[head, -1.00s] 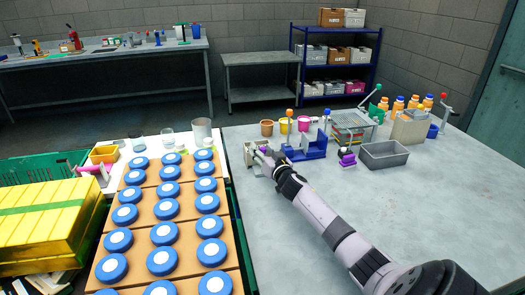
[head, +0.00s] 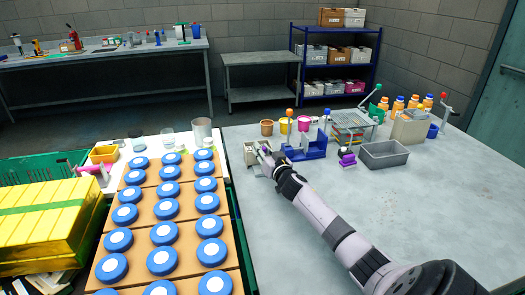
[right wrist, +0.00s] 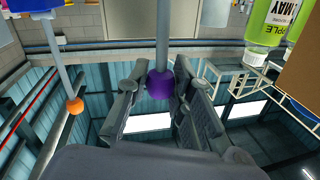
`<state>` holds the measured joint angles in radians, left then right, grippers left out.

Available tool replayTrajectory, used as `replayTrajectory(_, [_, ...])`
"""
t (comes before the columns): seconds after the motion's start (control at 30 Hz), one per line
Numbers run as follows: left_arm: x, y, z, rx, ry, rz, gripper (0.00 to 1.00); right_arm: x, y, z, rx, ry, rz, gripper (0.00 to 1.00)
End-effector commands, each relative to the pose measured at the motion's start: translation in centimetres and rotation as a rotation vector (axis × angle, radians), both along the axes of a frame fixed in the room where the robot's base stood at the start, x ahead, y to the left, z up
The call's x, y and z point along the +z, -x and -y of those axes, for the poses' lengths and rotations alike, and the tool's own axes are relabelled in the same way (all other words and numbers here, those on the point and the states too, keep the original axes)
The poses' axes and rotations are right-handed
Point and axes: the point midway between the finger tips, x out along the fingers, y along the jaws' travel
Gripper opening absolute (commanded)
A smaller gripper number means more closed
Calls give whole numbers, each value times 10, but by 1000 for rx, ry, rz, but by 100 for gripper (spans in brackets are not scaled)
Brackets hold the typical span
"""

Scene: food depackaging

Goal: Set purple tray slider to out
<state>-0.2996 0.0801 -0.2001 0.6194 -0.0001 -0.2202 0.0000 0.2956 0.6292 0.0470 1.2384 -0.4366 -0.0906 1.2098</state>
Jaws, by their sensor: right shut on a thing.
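My right gripper (head: 265,155) is at the far left part of the grey table, at a small pale tray fixture (head: 249,154). In the right wrist view the fingers of my right gripper (right wrist: 162,78) are closed around a purple ball knob (right wrist: 160,86) on a grey rod. In the head view a bit of purple of this slider knob (head: 264,148) shows at the fingertips. The gripper and wrist hide part of the fixture, so how far the slider is out cannot be told. My left gripper is not in view.
A blue fixture (head: 316,148) with coloured knobs stands close to the right of my gripper. A purple-topped piece (head: 347,157) and a grey bin (head: 384,154) stand farther right. Blue-lidded jars (head: 207,202) fill boards at the left. The table's front is clear.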

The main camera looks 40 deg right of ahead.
Motion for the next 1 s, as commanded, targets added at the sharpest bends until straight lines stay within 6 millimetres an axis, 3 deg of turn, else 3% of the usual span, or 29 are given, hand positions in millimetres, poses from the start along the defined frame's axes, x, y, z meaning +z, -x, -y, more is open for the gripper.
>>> replayTrajectory(0.33, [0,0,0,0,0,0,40,0,-1,0,0,1,0,0])
replayTrajectory(0.63, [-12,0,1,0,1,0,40,-1,-25,13,0,-1,2,0])
replayTrajectory(0.97, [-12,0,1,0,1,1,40,0,-27,14,0,1,0,0])
replayTrajectory(1.0, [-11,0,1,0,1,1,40,0,-27,14,0,1,0,23])
